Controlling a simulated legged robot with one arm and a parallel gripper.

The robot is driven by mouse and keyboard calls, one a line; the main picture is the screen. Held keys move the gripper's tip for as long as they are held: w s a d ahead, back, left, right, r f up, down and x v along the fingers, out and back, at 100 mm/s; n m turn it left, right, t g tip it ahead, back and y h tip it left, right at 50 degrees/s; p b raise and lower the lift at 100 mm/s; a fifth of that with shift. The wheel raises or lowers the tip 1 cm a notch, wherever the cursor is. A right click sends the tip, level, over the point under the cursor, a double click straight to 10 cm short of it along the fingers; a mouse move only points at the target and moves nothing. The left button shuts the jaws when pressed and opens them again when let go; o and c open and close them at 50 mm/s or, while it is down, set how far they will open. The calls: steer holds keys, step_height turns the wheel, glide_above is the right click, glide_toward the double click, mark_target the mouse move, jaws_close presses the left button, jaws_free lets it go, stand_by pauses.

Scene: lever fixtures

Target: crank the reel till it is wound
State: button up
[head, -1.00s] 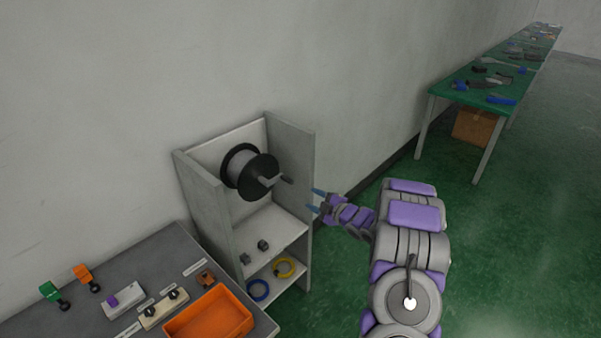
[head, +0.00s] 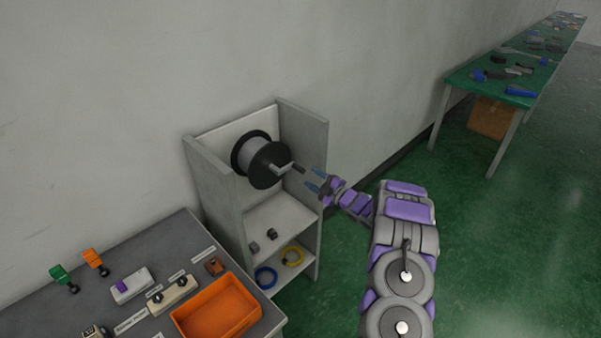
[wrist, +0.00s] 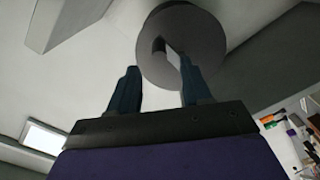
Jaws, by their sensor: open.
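The reel (head: 255,158) has black flanges and a grey wound middle. It is mounted in the upper part of a grey open cabinet. Its crank (head: 284,169) sticks out from the front flange, with a dark handle (head: 299,169) at its end. My gripper (head: 314,180) is open and empty, just right of the handle, with its blue fingertips pointing at it. In the wrist view the reel (wrist: 197,22) is ahead, and the handle (wrist: 159,50) shows end-on between the open fingers (wrist: 158,84). I cannot tell whether the fingers overlap the handle in depth.
The cabinet (head: 213,190) has side walls close to the reel. Its lower shelves hold small dark parts, a blue ring (head: 265,277) and a yellow ring (head: 292,256). A grey bench at lower left carries an orange bin (head: 216,308) and lever fixtures. Green floor is open at right.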

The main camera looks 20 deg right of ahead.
mark_target(300, 170)
steer(key=x, duration=0.5)
steer(key=shift+w+b, duration=0.35)
steer(key=shift+b, duration=0.05)
steer(key=shift+w+a, duration=0.5)
steer(key=shift+w, duration=0.1)
steer(key=shift+d, duration=0.2)
steer(key=shift+d, duration=0.15)
steer(key=c, duration=0.3)
jaws_close()
steer(key=shift+a, duration=0.25)
